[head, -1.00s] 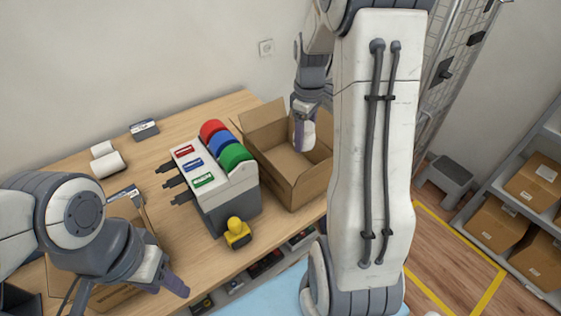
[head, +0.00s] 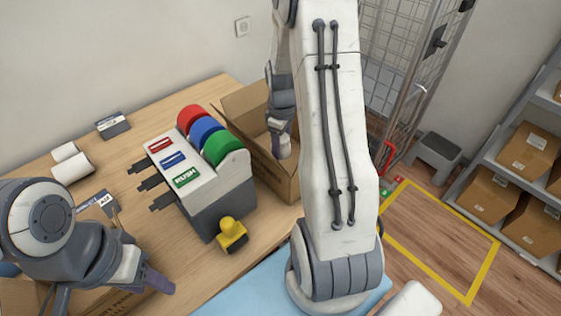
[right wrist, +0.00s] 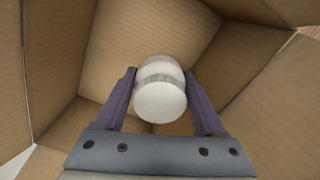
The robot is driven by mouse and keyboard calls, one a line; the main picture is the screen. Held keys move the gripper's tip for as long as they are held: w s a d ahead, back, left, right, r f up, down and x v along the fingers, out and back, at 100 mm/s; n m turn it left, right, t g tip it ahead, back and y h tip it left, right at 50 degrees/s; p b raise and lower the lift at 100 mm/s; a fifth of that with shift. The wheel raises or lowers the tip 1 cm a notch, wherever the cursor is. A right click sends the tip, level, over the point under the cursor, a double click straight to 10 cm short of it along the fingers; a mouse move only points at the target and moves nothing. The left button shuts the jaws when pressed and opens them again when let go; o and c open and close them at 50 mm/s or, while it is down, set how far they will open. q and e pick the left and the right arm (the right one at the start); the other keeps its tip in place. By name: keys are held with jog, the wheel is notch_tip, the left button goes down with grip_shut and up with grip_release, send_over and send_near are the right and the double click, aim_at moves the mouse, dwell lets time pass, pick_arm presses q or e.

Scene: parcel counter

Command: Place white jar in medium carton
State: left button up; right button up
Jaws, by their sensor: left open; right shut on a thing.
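The medium carton (head: 274,178) stands open on the table, behind and right of the tape dispenser. My right gripper (head: 277,138) points down into its opening. In the right wrist view, my right gripper (right wrist: 165,100) is shut on the white jar (right wrist: 160,88), with a finger on each side of it. Carton walls (right wrist: 60,60) surround the jar in that view; I cannot tell whether the jar touches the bottom. In the head view only a little of the jar (head: 284,147) shows below the fingers. My left gripper (head: 160,286) is open and empty at the lower left.
A dispenser (head: 205,180) with red, blue and green rolls stands left of the carton, with a yellow stamp (head: 231,234) in front. White rolls (head: 70,163) and a small box (head: 112,125) lie at the back left. Another carton (head: 100,300) is partly hidden under my left arm.

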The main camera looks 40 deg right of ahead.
aim_at(281, 138)
notch_tip(281, 138, down, 7)
jog(key=shift+r+p, duration=0.15)
jog(key=shift+p, duration=0.35)
jog(key=shift+f, duration=0.2)
jog(key=shift+f, duration=0.15)
jog(key=o, duration=1.5)
jog(key=shift+c, duration=0.2)
jog(key=shift+r, duration=0.5)
notch_tip(281, 138, up, 11)
jog(key=shift+r+b, duration=0.2)
jog(key=shift+b, duration=0.85)
